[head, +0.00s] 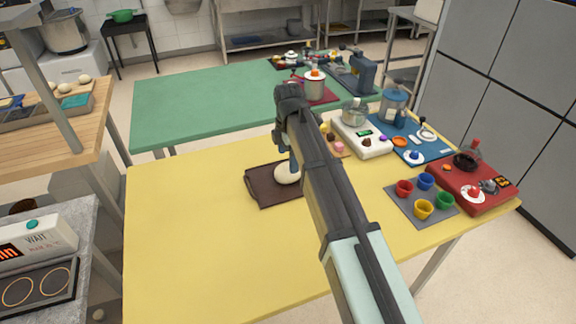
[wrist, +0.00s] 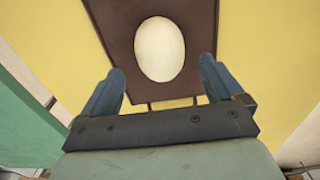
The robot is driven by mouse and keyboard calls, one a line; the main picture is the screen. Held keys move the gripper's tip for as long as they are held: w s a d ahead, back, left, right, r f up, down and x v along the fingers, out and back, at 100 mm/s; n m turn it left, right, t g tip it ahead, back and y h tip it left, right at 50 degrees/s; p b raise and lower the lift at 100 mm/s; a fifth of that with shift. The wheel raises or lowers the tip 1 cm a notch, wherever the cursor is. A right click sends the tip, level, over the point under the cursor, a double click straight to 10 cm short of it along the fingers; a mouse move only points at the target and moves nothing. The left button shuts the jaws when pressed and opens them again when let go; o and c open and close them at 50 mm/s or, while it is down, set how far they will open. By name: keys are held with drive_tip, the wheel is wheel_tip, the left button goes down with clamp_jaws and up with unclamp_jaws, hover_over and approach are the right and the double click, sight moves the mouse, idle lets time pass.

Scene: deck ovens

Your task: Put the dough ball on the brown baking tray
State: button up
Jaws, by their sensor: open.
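The pale dough ball (head: 287,173) lies on the brown baking tray (head: 264,190) on the yellow table. In the wrist view the dough ball (wrist: 160,49) is whole and sits on the bare tray (wrist: 197,18), inside its edges. My gripper (wrist: 162,88) is open and empty, its two blue fingers apart, with the dough ball ahead of and between them in the picture and no finger touching it. In the head view my arm crosses over the tray's right part and hides it, and the fingertips are mostly hidden.
To the right on the yellow table (head: 190,250) stand a white scale (head: 362,142), a grey mat with several coloured cups (head: 423,209), a red board (head: 480,190) and a blue mat (head: 412,150). The table's left and front are clear. A green table (head: 200,105) stands behind.

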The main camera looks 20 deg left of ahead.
sight(288, 165)
drive_tip(key=shift+r, duration=2.95)
